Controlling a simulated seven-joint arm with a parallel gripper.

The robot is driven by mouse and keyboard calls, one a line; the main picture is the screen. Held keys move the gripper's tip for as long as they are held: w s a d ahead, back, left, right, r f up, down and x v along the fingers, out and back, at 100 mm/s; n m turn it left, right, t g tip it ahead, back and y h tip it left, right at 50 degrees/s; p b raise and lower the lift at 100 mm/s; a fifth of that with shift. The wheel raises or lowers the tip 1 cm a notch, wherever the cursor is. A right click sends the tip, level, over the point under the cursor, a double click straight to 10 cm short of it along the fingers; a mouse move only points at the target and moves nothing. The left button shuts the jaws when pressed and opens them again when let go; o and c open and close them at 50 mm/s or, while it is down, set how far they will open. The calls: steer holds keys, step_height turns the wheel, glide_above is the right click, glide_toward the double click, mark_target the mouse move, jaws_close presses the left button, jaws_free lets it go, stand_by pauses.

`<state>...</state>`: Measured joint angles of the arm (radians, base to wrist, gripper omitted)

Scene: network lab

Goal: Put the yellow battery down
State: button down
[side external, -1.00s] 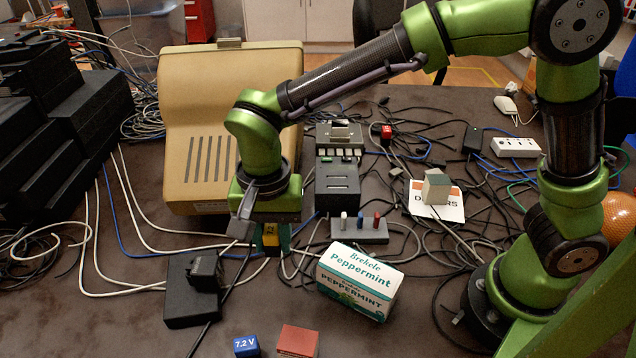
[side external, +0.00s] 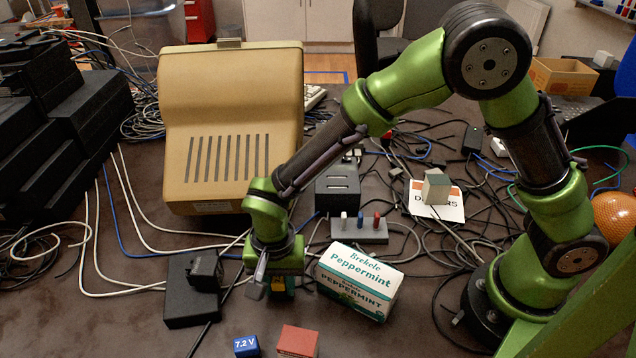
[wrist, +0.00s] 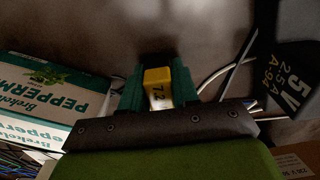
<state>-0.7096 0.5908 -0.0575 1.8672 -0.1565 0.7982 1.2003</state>
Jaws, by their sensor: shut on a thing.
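The yellow battery (wrist: 158,82) is between the green fingers of my gripper (wrist: 157,90) in the wrist view, with part of a "7.2" marking showing. In the side view only a small yellow patch (side external: 279,284) of it shows under my gripper (side external: 277,288), low over the table just left of the peppermint box. My gripper is shut on the battery. I cannot tell whether the battery's underside touches the table.
The Brekele Peppermint box (side external: 357,283) stands close right of my gripper. A black power adapter (side external: 193,299) is to the left. A blue 7.2 V block (side external: 246,346) and a red block (side external: 297,341) lie in front. Cables run behind.

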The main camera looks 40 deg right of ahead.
steer(key=c, duration=0.8)
jaws_free()
steer(key=shift+f, duration=0.1)
steer(key=shift+c, duration=0.2)
step_height(320, 180, up, 12)
steer(key=s+d+r+n+t+y, duration=0.1)
steer(key=d+r+n+t+y, duration=0.1)
steer(key=d+r, duration=0.8)
steer(key=s+d+r+n+t, duration=0.2)
steer(key=s+d+t, duration=0.3)
steer(key=s+d, duration=0.3)
steer(key=shift+d+n, duration=0.5)
steer(key=shift+d, duration=1.55)
